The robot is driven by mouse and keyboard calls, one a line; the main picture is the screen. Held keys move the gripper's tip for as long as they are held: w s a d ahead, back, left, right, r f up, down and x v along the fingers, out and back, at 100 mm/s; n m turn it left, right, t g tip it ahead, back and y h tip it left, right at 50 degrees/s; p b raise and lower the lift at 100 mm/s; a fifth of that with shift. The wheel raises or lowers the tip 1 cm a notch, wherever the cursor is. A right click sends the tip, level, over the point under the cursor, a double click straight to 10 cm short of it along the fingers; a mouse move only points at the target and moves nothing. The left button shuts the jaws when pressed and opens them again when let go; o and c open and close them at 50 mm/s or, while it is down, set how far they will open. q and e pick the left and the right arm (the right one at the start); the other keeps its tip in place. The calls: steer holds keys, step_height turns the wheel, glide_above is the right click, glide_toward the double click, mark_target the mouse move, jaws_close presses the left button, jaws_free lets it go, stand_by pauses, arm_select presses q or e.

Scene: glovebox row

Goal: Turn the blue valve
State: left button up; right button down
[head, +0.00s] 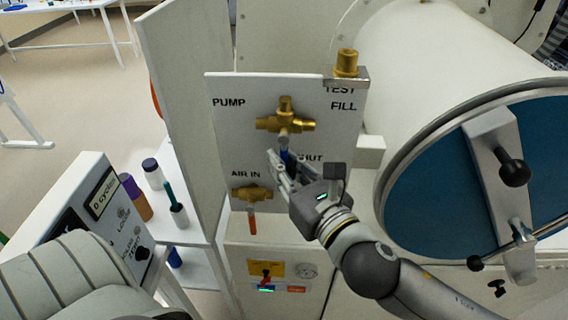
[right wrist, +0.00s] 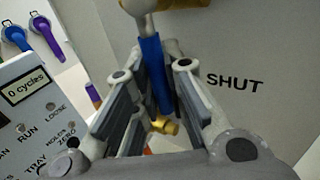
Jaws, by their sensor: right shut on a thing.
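The blue valve handle (head: 284,155) hangs down from a brass valve body (head: 285,123) on a white panel (head: 228,88) marked PUMP, TEST, FILL and SHUT. My right gripper (head: 278,163) is at the handle and shut on it, hiding part of it in the head view. In the right wrist view the blue handle (right wrist: 152,72) runs between the two fingers, with the word SHUT on the panel to its right. My left gripper is not in view.
Below, a second brass valve (head: 252,193) marked AIR IN has an orange-red handle (head: 252,223). A round blue door (head: 480,175) with a black knob (head: 513,172) is at the right. A control box (head: 100,215) stands at the left, near a shelf with bottles.

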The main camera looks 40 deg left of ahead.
steer(key=shift+s+a+f+m+b, duration=0.1)
steer(key=shift+a+f+m+b, duration=0.15)
steer(key=shift+b, duration=0.6)
steer(key=shift+s+a+r+m+t+y+b, duration=0.25)
steer(key=shift+a+m+t+y+b, duration=0.25)
steer(key=shift+m+b, duration=0.8)
steer(key=shift+s+a+r+m+t+y+b, duration=0.3)
steer(key=shift+m+t+b, duration=0.45)
steer(key=shift+b, duration=0.85)
steer(key=shift+s+a+r+m+t+y+b, duration=0.25)
steer(key=shift+a+m+t+y+b, duration=0.2)
steer(key=shift+m+b, duration=0.9)
steer(key=c, duration=1.5)
jaws_free()
steer(key=shift+o, duration=0.2)
